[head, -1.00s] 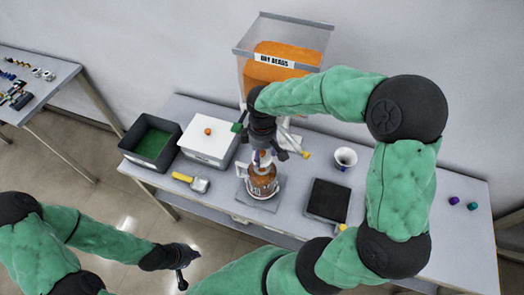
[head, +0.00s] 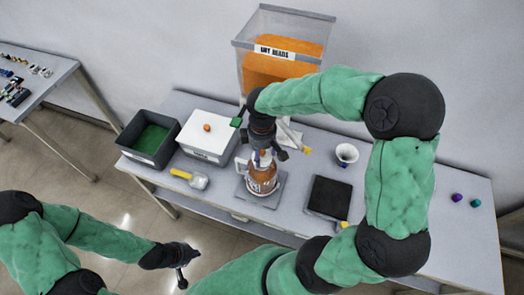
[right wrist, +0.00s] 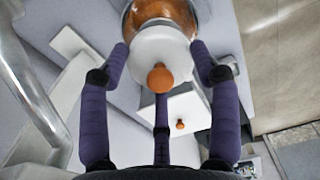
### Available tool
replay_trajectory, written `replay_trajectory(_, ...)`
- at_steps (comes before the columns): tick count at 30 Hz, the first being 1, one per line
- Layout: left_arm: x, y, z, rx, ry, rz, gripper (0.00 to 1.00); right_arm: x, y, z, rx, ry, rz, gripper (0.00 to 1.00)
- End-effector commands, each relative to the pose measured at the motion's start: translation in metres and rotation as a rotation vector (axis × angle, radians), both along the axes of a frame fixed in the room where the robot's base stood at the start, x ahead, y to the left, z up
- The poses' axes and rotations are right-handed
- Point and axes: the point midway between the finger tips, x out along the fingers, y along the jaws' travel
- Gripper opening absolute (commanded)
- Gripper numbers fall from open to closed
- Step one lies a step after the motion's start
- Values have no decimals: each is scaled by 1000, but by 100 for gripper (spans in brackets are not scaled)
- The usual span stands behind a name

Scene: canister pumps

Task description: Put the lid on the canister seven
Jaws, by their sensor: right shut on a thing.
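The canister (head: 263,184) is a clear jar with orange-brown contents and dark lettering. It stands upright on a grey square plate (head: 249,203) near the table's front edge. My right gripper (head: 264,156) points down over it. In the right wrist view its fingers surround a white round lid (right wrist: 160,43) with an orange knob (right wrist: 161,78), and it is shut on the lid. The canister's orange part (right wrist: 158,10) shows just beyond the lid. I cannot tell whether the lid is seated or slightly above the rim. My left gripper (head: 184,272) hangs low over the floor, its fingers too small to judge.
A white box (head: 207,141) with a small orange thing on top and a dark bin (head: 125,131) with green inside stand left. A scoop (head: 190,178) lies in front. A bead hopper (head: 277,58) stands behind. Right are a white cup (head: 346,153) and black pad (head: 328,196).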

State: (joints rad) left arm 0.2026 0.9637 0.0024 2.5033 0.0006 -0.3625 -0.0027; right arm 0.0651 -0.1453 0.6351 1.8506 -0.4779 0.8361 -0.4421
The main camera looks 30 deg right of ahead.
Motion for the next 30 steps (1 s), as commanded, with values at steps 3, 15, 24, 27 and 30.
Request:
replay_trajectory(3,0,0,-2,0,0,0,0,0,0,-3,0,0,0,43)
replay_trajectory(15,0,0,-1,0,0,0,0,0,0,-3,0,0,0,43)
replay_trajectory(24,0,0,-5,0,0,0,0,0,0,-7,0,0,0,43)
replay_trajectory(27,0,0,-6,0,0,0,0,0,0,-10,0,0,0,43)
replay_trajectory(30,0,0,-7,0,0,0,0,0,0,-12,0,0,0,43)
